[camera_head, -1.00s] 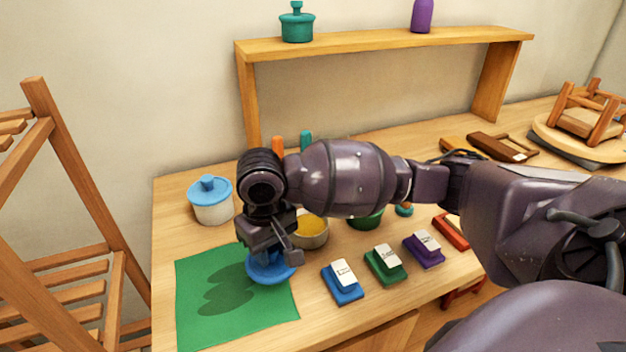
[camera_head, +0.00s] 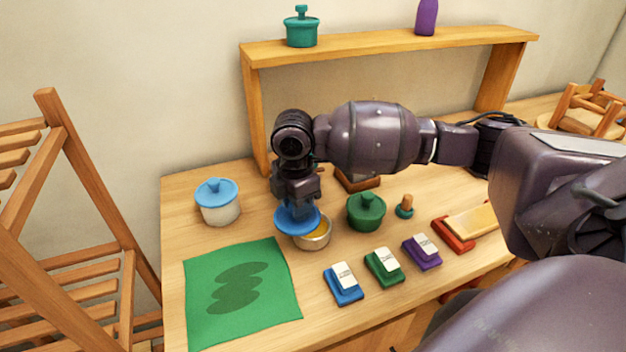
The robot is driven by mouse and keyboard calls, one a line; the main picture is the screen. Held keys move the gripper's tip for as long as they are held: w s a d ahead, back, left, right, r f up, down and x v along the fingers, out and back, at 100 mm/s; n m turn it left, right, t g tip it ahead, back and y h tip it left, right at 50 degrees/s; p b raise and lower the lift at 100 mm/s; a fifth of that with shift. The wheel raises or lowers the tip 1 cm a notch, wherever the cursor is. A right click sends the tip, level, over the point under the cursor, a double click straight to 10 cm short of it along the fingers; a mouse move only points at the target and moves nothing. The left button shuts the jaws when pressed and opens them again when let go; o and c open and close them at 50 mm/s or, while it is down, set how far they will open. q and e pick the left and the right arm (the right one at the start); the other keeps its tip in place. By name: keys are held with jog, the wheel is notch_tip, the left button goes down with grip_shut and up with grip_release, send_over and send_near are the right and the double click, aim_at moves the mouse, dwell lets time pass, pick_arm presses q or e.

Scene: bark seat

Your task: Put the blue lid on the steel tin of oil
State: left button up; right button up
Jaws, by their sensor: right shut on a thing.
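My right gripper (camera_head: 298,206) is shut on the blue lid (camera_head: 290,224), gripping it from above. The lid is over the left part of the steel tin (camera_head: 315,240), off-centre to the left and back. The yellow oil (camera_head: 322,229) shows at the tin's right side. I cannot tell whether the lid touches the tin's rim. The gripper's fingertips are partly hidden by the hand. My left gripper is not in view.
A white pot with a blue lid (camera_head: 218,202) stands at the left, a green lidded pot (camera_head: 366,212) right of the tin. Blue (camera_head: 344,284), green (camera_head: 384,266) and purple (camera_head: 422,252) labelled blocks lie in front. A wooden shelf (camera_head: 400,43) stands behind.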

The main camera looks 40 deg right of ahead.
jog(key=n, duration=0.1)
jog(key=d+r+n, duration=0.1)
jog(key=n, duration=0.1)
jog(key=shift+w+d+p, duration=0.2)
jog(key=shift+d+p, duration=0.05)
jog(key=shift+p, duration=0.15)
jog(key=n, duration=0.1)
jog(key=d+n, duration=0.1)
jog(key=n, duration=0.1)
jog(key=shift+w+d+r+p, duration=0.15)
jog(key=shift+r+p, duration=0.2)
jog(key=shift+r, duration=0.05)
jog(key=n, duration=0.1)
jog(key=d+n, duration=0.1)
jog(key=n, duration=0.1)
jog(key=shift+w+d+r+p, duration=0.15)
jog(key=shift+d+r+p, duration=0.1)
jog(key=shift+r+p, duration=0.1)
jog(key=shift+f+n, duration=0.15)
jog(key=shift+n, duration=0.15)
jog(key=shift+f, duration=0.1)
